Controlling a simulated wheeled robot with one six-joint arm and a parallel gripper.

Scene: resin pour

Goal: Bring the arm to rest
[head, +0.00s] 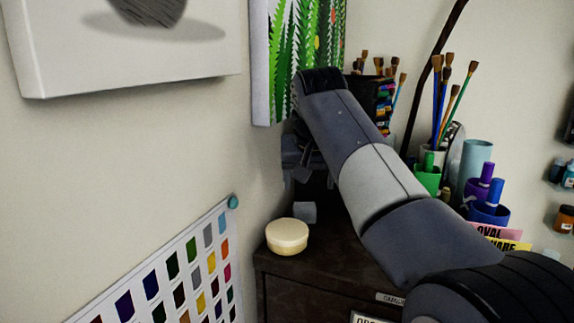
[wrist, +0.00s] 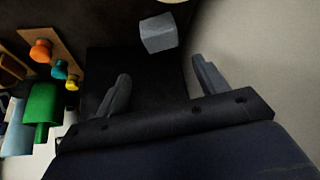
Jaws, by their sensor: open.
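My arm reaches up from the lower right of the head view and bends down over a dark cabinet top (head: 283,262). My gripper (head: 302,175) hangs near the wall, partly dark and hidden by the arm. In the wrist view my gripper (wrist: 163,82) has its two fingers wide apart with nothing between them. A small grey cube (head: 305,212) sits on the cabinet just below my gripper. The cube (wrist: 158,33) also shows beyond the fingertips in the wrist view, apart from them.
A round cream tub (head: 287,236) stands in front of the cube. A colour chart (head: 165,275) and a plant canvas (head: 290,60) are on the left wall.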

